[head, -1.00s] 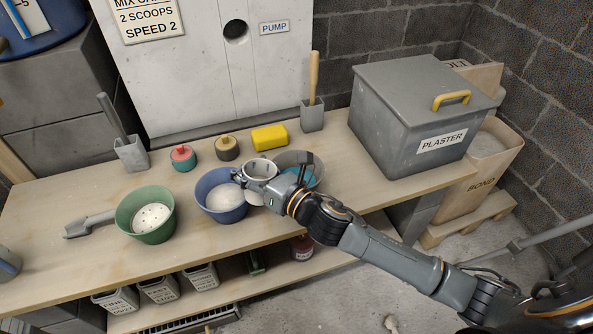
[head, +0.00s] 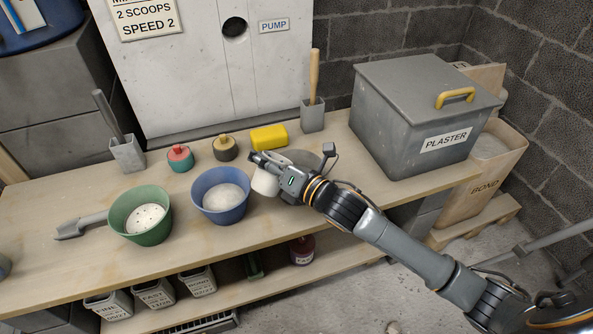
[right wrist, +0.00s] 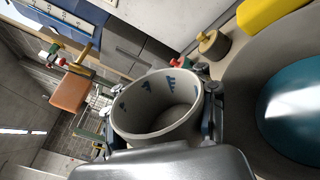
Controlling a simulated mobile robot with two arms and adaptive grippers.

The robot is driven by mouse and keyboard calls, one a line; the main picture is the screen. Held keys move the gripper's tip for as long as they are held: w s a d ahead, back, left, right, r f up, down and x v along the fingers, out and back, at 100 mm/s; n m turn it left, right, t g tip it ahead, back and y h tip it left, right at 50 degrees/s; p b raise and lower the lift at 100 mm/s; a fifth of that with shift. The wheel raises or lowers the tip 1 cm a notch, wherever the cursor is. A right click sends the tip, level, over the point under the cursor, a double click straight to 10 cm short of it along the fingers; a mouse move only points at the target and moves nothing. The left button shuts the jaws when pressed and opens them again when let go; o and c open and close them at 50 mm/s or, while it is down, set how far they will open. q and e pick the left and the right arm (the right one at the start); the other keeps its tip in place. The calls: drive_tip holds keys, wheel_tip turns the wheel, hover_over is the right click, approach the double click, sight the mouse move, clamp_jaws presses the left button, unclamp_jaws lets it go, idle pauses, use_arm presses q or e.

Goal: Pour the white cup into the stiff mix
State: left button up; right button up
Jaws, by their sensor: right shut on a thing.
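My right gripper (head: 262,170) is shut on the white cup (head: 266,183), held beside the blue bowl's right rim. In the right wrist view the cup (right wrist: 150,122) is between the fingers, its mouth facing the camera. Blue marks show on its inner wall; I see no clear contents. The blue bowl (head: 205,204) holds a pale, heaped mix (head: 222,197). The green bowl (head: 133,228) holds a whitish mix with dark specks (head: 147,217). I cannot tell by sight which mix is stiff.
A yellow block (head: 268,139), a brown pot (head: 226,149) and a red-and-teal pot (head: 180,158) stand behind the bowls. A grey scoop (head: 80,226) lies left of the green bowl. The plaster bin (head: 410,115) stands at the right. The bench front (head: 250,236) is clear.

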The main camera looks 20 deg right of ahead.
use_arm(q)
wheel_tip(320, 180, up, 4)
drive_tip(key=shift+f+b, duration=0.1)
drive_tip(key=shift+b, duration=0.25)
use_arm(e)
drive_tip(key=shift+w+d+f+m, duration=0.15)
drive_tip(key=shift+d+m, duration=0.05)
drive_tip(key=shift+m, duration=0.8)
drive_tip(key=shift+m, duration=0.4)
use_arm(q)
drive_tip(key=shift+r, duration=0.25)
use_arm(e)
drive_tip(key=shift+d, duration=0.1)
use_arm(q)
drive_tip(key=shift+s, duration=0.1)
use_arm(e)
drive_tip(key=shift+w+d+r+m, duration=0.1)
drive_tip(key=shift+r+m, duration=0.25)
drive_tip(key=shift+m, duration=0.55)
drive_tip(key=shift+f, duration=0.1)
